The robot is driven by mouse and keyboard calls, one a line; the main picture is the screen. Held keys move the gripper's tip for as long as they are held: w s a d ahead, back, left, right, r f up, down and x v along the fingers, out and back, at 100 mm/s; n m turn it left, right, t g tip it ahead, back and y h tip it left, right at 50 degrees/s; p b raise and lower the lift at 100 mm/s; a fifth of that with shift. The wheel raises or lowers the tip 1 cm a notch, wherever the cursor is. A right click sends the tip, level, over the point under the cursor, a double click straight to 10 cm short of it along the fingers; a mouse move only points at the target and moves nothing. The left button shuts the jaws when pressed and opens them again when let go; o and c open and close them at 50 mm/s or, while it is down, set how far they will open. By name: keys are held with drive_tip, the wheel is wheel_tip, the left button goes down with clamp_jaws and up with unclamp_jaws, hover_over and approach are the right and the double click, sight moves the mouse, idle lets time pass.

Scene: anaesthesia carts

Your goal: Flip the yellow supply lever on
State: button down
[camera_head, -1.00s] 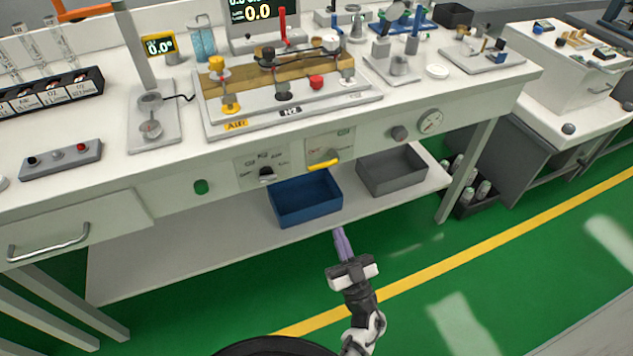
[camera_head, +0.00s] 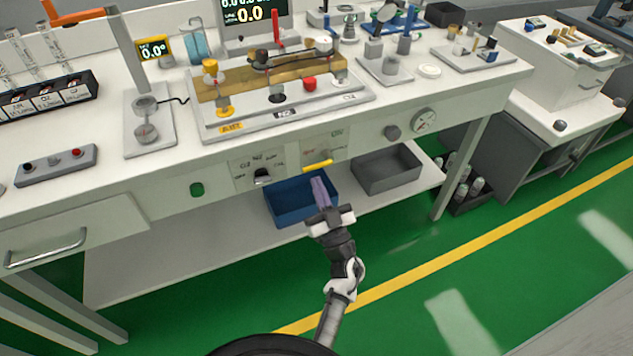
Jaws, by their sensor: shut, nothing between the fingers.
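The yellow supply lever (camera_head: 317,166) sits on a pale plate on the bench's front panel, right of centre. It lies nearly level, its right end slightly higher. The fingers hold nothing. A small gap seems to show between the fingertips and the lever, but I cannot tell the depth. The blue bin lies behind the fingers in the picture.
A black selector knob (camera_head: 262,177) is on the panel left of the lever. A grey knob (camera_head: 392,132) and a round gauge (camera_head: 424,120) are to the right. Below are a blue bin (camera_head: 287,213) and a grey bin (camera_head: 388,178) on the lower shelf. Green floor in front is clear.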

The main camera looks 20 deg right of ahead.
drive_tip(key=shift+x, duration=0.75)
drive_tip(key=shift+a+r, duration=0.1)
drive_tip(key=shift+r+m+h+p, duration=0.1)
drive_tip(key=shift+m+h+p, duration=0.3)
drive_tip(key=shift+m+p, duration=0.2)
